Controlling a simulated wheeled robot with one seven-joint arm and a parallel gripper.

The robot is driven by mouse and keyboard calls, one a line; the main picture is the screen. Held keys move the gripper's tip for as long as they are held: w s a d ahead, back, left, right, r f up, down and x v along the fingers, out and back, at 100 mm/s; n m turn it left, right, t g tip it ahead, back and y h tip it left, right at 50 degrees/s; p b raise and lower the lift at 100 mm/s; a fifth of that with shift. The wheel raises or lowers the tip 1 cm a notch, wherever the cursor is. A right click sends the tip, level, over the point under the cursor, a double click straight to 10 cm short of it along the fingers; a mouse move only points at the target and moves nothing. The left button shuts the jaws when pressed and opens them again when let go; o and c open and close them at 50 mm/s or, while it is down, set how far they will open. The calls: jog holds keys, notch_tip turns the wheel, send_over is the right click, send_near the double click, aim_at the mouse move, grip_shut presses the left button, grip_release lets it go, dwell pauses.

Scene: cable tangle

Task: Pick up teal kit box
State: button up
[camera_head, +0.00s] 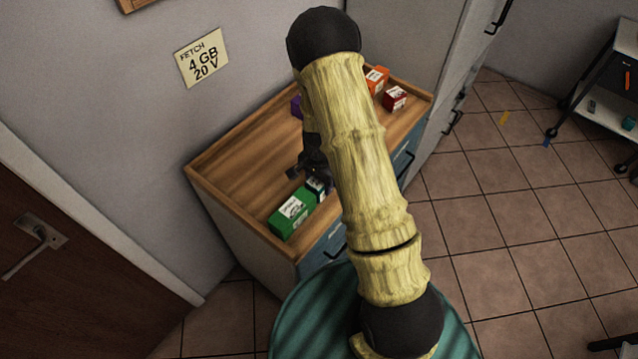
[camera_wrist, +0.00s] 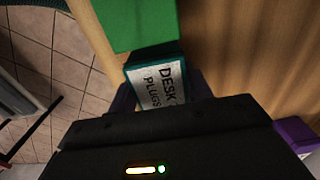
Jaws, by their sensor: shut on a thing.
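A small dark teal box (camera_wrist: 157,84) with a white label reading "DESK PLUGS" sits between the fingers of my gripper (camera_wrist: 160,95) in the wrist view. The gripper is shut on it, with a finger on each side. In the head view my gripper (camera_head: 312,172) is over the front part of the wooden cabinet top, and the small box (camera_head: 318,187) shows just below it, partly hidden by my arm. I cannot tell whether the box is resting on the top or slightly raised.
A larger green box (camera_head: 292,212) stands close beside the held box. A purple box (camera_head: 296,107), an orange box (camera_head: 376,79) and a red box (camera_head: 396,97) are farther back. The cabinet top (camera_head: 232,164) has a raised rim and is clear at left. A wall note reads "FETCH 4 GB 20 V".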

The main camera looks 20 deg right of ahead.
notch_tip(320, 180, up, 10)
jog(key=shift+b, duration=0.75)
dwell(0.3)
